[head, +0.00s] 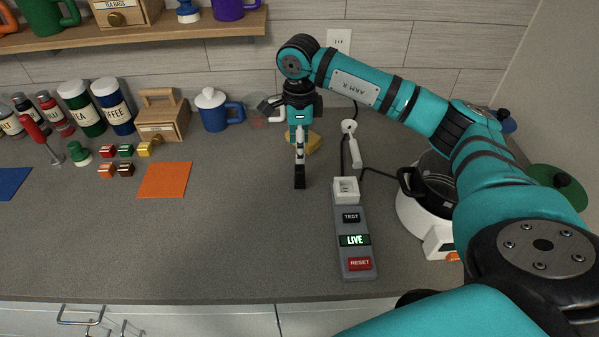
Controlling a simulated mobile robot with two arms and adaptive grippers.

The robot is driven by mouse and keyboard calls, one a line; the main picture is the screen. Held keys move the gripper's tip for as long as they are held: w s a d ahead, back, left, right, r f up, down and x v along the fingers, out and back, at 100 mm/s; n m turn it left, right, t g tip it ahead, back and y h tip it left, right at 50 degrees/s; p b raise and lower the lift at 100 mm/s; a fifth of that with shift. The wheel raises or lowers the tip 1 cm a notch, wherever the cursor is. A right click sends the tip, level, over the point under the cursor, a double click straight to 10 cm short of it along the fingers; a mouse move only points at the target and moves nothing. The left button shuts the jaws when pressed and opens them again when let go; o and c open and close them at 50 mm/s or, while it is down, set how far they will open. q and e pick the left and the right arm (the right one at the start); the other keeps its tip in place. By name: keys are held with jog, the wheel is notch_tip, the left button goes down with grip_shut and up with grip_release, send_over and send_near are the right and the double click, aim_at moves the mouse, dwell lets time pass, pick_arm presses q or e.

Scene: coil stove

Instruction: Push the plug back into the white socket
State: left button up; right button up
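The white socket (346,184) sits at the far end of a grey power box (344,217) on the counter. The box has a TEST button, a green LIVE display and a red RESET button. A white elongated piece (354,149) with a rounded end is just beyond the socket; I cannot tell whether it is the plug. A dark cord runs from the cooker toward the socket; its end is unclear. My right gripper (300,180) points down over the counter, left of the socket and apart from it. Its fingers overlap from this side. My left gripper is out of view.
A white cooker with a black pot (434,180) stands right of the box, partly behind my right arm. A wall outlet (338,41) is at the back. An orange mat (165,180), small blocks, canisters and a blue mug (213,115) are left. The front-middle counter is clear.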

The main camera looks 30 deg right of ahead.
aim_at(300, 168)
notch_tip(300, 168, down, 4)
jog(key=shift+f+p, duration=0.2)
jog(key=shift+p, duration=0.3)
jog(key=shift+f, duration=0.2)
notch_tip(300, 168, down, 4)
jog(key=p, duration=0.3)
jog(key=shift+s+f, duration=0.15)
jog(key=shift+f, duration=0.3)
grip_shut()
jog(key=shift+r, duration=0.1)
